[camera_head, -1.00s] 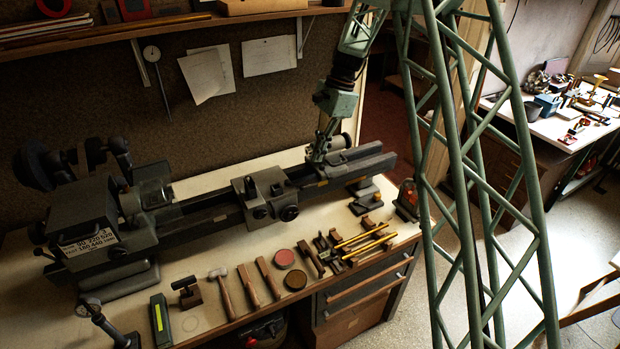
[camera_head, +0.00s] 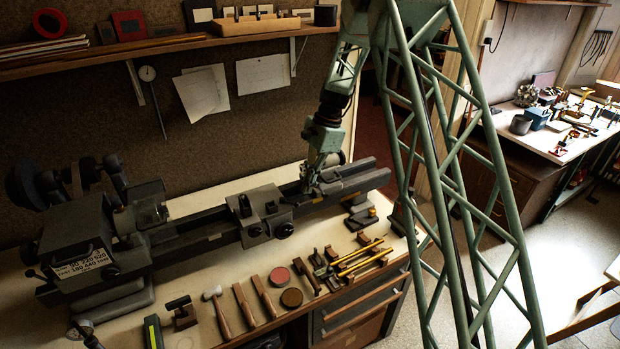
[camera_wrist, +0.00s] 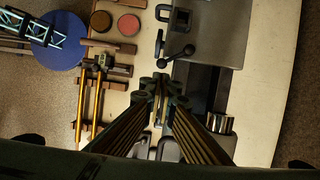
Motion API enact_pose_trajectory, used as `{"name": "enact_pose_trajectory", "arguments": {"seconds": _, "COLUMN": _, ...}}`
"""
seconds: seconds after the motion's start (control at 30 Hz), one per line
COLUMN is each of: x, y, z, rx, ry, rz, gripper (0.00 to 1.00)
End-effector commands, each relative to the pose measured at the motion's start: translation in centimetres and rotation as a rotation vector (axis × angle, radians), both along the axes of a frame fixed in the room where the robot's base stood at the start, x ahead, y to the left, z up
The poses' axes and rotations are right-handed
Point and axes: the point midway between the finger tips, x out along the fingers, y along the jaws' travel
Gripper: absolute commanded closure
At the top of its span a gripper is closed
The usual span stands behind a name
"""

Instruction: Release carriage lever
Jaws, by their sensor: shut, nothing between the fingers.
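The lathe carriage (camera_head: 262,213) is a grey block across the dark bed in the middle of the bench. In the wrist view, the carriage (camera_wrist: 212,38) is at the top, with a short black ball-ended lever (camera_wrist: 176,56) at its near edge. My gripper (camera_head: 312,195) is over the bed, right of the carriage and apart from it. In the wrist view my gripper (camera_wrist: 161,80) has its fingers together and empty, with the tips just below the lever in the picture. Contact with the lever cannot be made out. The lever is too small and dark to single out in the head view.
The headstock (camera_head: 95,240) stands left on the bench. Brass rods (camera_head: 362,258) on supports, a hammer (camera_head: 218,312) and two round tins (camera_head: 291,297) lie along the front edge. A bright metal cylinder (camera_wrist: 219,123) is beside my fingers. My green lattice column crosses the right.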

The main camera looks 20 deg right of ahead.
Motion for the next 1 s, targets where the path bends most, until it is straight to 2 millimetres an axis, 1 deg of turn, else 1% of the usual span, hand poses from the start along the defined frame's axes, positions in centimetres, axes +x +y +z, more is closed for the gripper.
{"name": "enact_pose_trajectory", "arguments": {"seconds": 0.1, "x": -0.2, "y": 0.4, "z": -1.4, "rx": 0.000, "ry": 0.003, "rz": 0.000, "gripper": 1.00}}
{"name": "enact_pose_trajectory", "arguments": {"seconds": 0.2, "x": -0.2, "y": 0.7, "z": -2.4, "rx": -0.001, "ry": 0.002, "rz": 0.000, "gripper": 1.00}}
{"name": "enact_pose_trajectory", "arguments": {"seconds": 0.4, "x": -0.3, "y": 1.1, "z": -3.6, "rx": 0.000, "ry": 0.000, "rz": 0.000, "gripper": 1.00}}
{"name": "enact_pose_trajectory", "arguments": {"seconds": 0.57, "x": -0.3, "y": 1.2, "z": -4.0, "rx": 0.000, "ry": 0.000, "rz": 0.000, "gripper": 1.00}}
{"name": "enact_pose_trajectory", "arguments": {"seconds": 1.0, "x": -0.4, "y": 1.0, "z": -4.0, "rx": 0.000, "ry": 0.001, "rz": -0.006, "gripper": 1.00}}
